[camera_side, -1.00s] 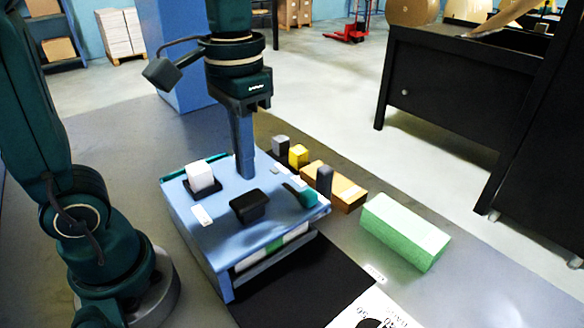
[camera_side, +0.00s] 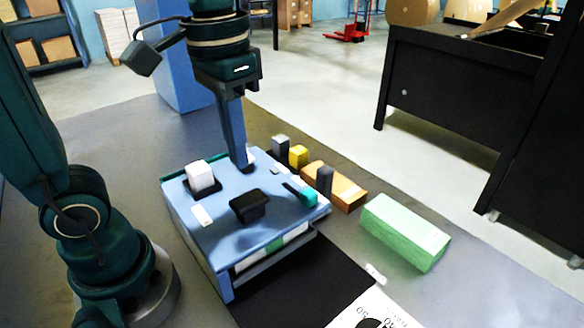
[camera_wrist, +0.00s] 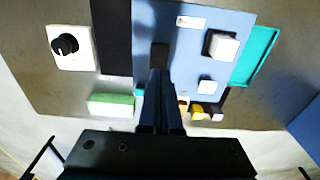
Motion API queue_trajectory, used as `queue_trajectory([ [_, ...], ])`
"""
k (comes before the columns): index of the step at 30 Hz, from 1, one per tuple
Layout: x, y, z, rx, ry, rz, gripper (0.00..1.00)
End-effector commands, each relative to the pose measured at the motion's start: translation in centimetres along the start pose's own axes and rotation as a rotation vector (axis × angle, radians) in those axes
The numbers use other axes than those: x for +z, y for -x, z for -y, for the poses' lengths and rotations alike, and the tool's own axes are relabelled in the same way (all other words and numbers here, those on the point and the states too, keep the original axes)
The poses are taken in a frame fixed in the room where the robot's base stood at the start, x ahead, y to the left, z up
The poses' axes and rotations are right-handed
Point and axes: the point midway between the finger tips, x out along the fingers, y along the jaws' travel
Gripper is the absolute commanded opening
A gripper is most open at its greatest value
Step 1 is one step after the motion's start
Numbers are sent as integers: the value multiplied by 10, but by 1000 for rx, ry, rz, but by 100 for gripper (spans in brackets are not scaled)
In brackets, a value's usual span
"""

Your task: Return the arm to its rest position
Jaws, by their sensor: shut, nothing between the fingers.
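My gripper (camera_side: 241,165) is shut and empty, pointing down above the back part of the blue box (camera_side: 213,238) in the side view. In the wrist view the shut fingers of my gripper (camera_wrist: 160,128) reach up the middle of the picture over the blue box (camera_wrist: 185,55). A white block (camera_side: 201,176) stands on a dark pad at the left of the box top. A black knob (camera_side: 249,206) sits near the middle of the top. A teal piece (camera_side: 303,194) lies near its right edge.
Right of the box stand a light green block (camera_side: 405,232), an orange-brown block (camera_side: 336,187), a yellow block (camera_side: 299,156) and grey blocks. Grey table is free at the far right.

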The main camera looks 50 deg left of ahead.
Motion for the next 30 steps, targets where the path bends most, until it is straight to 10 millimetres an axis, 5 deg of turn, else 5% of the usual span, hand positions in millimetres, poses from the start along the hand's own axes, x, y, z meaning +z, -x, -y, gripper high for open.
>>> queue_trajectory([
  [11,41,-20,7,4,8,-319,0],
  [18,42,-41,8,0,-4,-421,0],
  [30,37,-40,8,0,-8,-442,0],
])
